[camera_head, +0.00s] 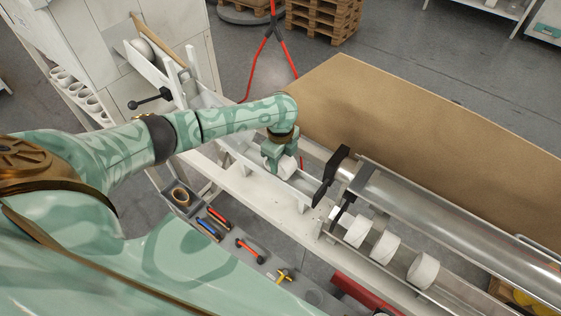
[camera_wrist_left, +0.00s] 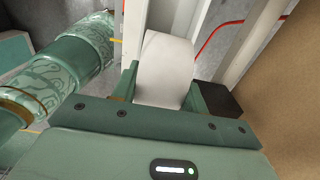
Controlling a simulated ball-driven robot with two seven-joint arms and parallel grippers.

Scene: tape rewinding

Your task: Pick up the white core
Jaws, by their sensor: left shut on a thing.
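A white core (camera_head: 286,167) is between the fingers of my left gripper (camera_head: 279,160), above the white trough beside the roller machine. In the left wrist view the white core (camera_wrist_left: 165,72) fills the gap between the green fingers of the left gripper (camera_wrist_left: 160,92), which are shut on it. Its lower end is hidden by the gripper body. My right gripper is not in view.
A metal roller (camera_head: 440,215) and a brown board (camera_head: 400,120) lie to the right. A grey tray (camera_head: 232,232) with several coloured-handled tools is below the trough. White tubes (camera_head: 75,88) stand on a rack at the upper left. A red hose (camera_head: 258,60) runs behind.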

